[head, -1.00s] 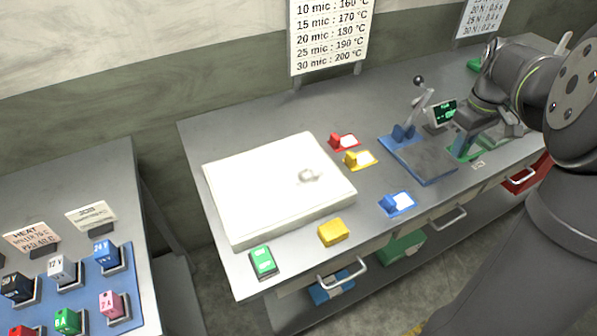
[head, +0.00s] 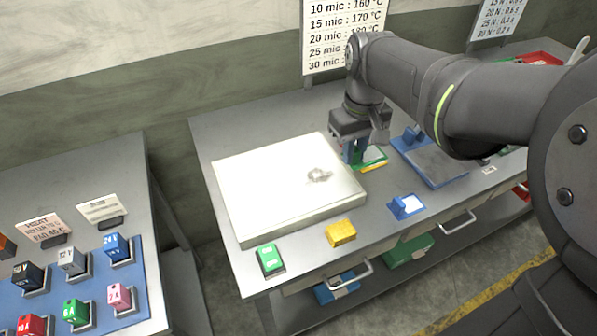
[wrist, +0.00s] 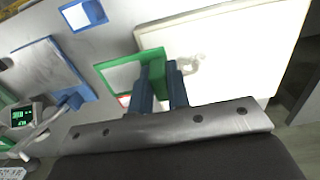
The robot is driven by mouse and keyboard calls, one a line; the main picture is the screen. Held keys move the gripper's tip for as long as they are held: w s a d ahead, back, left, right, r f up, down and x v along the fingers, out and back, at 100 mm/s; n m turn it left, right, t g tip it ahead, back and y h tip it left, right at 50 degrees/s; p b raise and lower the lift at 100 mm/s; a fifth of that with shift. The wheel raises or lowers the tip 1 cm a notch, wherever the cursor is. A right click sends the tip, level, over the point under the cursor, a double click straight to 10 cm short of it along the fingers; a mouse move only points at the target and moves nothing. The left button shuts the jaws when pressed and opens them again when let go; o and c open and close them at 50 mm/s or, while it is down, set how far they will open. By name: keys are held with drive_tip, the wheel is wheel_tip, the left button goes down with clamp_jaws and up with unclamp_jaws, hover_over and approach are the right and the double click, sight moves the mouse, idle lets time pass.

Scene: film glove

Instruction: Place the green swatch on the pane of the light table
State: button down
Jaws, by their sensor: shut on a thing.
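The green swatch (wrist: 122,75) is a flat card with a green frame and a pale middle, with a green block at one end. My gripper (head: 354,160) is shut on that green block; in the wrist view the blue fingers (wrist: 160,84) stand either side of it. The swatch also shows in the head view (head: 374,156), just right of the light table. The light table (head: 240,228) is a white box with a bright pane (head: 270,175) on top. In the wrist view the swatch's block end overlaps the light table's edge (wrist: 150,40). I cannot tell its height above.
A small clear item (head: 319,175) lies on the pane. A blue-edged plate (head: 432,165) stands right. The red and yellow swatches are mostly hidden behind my gripper.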

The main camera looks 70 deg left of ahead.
hover_over(306, 184)
wheel_tip(306, 184, down, 6)
drive_tip(key=shift+f, duration=2.05)
drive_tip(key=shift+f, duration=0.1)
drive_tip(key=c, duration=1.4)
unclamp_jaws()
wheel_tip(306, 184, up, 12)
drive_tip(key=shift+r, duration=0.15)
